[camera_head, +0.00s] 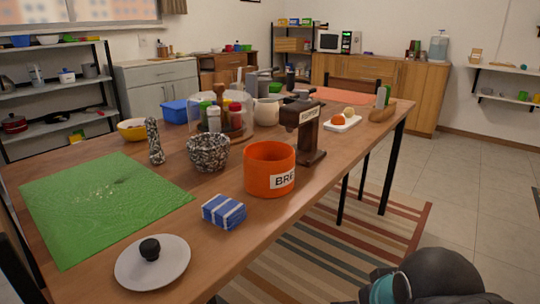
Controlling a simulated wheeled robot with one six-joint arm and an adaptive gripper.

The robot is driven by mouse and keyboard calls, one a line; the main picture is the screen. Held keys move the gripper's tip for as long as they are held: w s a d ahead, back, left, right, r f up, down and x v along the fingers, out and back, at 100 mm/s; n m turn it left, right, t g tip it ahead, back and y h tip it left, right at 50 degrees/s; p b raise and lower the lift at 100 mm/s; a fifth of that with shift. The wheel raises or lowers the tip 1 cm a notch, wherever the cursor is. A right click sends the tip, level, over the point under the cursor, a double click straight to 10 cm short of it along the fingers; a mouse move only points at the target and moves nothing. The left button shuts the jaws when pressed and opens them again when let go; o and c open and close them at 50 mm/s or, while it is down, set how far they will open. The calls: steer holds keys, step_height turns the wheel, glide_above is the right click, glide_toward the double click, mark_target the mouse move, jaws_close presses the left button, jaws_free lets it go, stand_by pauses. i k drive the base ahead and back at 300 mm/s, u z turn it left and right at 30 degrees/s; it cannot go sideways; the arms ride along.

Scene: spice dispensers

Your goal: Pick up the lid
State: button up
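The lid (172,265) is a round, light grey disc with a black knob (150,249) on top. It lies knob up on the wooden table near its front edge, just below the green mat. Dark rounded parts with a teal band, probably of my own arm, show at the bottom right, well away from the lid. The fingers of my gripper cannot be made out.
A blue and white striped packet (224,211) and an orange bin (270,180) stand right of the lid. Behind are a speckled bowl (209,157), a speckled mill (155,142) and a dark brown dispenser (312,135). The green mat (90,215) is mostly clear.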

mark_target(152, 262)
steer(key=u, duration=0.05)
steer(key=k, duration=0.5)
steer(key=u, duration=1.05)
steer(key=i, duration=0.3)
steer(key=u, duration=0.15)
